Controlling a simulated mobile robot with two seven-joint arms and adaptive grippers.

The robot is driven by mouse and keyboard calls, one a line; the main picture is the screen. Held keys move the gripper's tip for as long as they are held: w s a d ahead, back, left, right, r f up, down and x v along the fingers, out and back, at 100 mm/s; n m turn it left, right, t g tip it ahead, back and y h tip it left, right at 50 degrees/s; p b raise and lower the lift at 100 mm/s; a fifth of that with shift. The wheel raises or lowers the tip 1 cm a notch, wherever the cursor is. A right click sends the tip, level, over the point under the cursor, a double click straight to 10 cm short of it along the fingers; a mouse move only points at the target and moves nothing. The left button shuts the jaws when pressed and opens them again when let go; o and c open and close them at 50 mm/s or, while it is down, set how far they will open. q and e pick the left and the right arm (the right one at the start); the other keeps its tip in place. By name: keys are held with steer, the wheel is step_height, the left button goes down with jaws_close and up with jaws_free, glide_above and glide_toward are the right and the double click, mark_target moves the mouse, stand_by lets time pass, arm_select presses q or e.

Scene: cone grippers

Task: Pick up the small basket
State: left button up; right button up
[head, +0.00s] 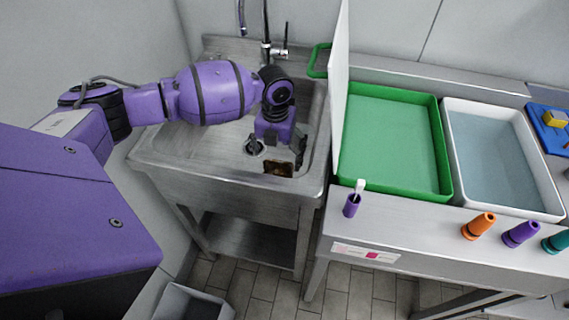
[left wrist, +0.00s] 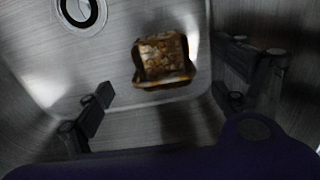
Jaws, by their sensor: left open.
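The small basket (head: 279,167) is brown and sits in the steel sink, near its front edge. In the left wrist view the basket (left wrist: 162,61) shows ahead of the fingers, with its rim visible and its inside mottled brown. My left gripper (head: 278,154) reaches down over the sink with its fingers spread. In the left wrist view the open fingers (left wrist: 165,100) stand to either side, and the basket lies between their lines, not touched by either finger there. My right gripper is in neither view.
The sink (head: 190,150) has a drain (left wrist: 82,12) and a tap (head: 268,45) behind. A white upright panel (head: 339,70) stands at its right.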

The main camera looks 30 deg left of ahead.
mark_target(277, 173)
arm_select(q)
steer(key=f, duration=0.5)
steer(key=s+f, duration=0.1)
steer(key=f, duration=0.1)
steer(key=shift+d+f, duration=0.2)
steer(key=shift+f, duration=0.2)
steer(key=shift+c, duration=0.4)
steer(key=c, duration=1.2)
